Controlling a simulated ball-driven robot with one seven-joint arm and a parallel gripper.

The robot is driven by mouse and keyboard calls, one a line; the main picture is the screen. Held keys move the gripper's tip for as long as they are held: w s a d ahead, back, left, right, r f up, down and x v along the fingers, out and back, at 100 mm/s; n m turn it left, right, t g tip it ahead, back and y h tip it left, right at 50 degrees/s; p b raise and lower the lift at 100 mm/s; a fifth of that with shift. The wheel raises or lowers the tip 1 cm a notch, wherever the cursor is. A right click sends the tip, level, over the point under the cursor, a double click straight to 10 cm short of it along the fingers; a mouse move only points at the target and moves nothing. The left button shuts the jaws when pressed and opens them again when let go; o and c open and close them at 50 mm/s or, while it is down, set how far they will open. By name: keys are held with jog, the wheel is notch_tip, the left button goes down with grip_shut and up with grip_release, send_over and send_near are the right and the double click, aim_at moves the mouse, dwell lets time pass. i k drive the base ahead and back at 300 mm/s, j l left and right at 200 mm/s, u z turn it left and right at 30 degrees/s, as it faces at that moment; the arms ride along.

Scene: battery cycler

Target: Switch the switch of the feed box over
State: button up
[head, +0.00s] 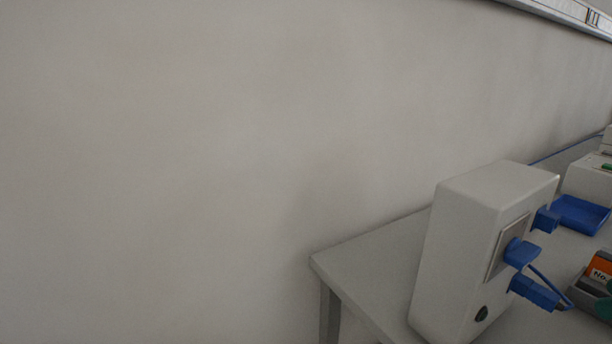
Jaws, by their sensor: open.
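The feed box appears to be the tall pale grey box (465,235) standing on the table at the lower right of the head view. Its front faces right and is seen at a steep angle. A metal plate (501,262) on that face carries a blue part (522,254) that sticks out; this may be the switch, but its setting cannot be told. Another blue part (546,220) sits above it, and a blue plug-like part (535,292) below. My gripper is not in view.
The grey table (375,259) has a bare left corner beside the box. A blue tray (583,214), a pale device (590,178) and an orange and dark object (598,275) lie to the right. A blue cable (555,287) hangs near the box front. A plain wall stands behind.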

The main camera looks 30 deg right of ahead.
aim_at(518, 254)
jog(key=k+j, duration=0.85)
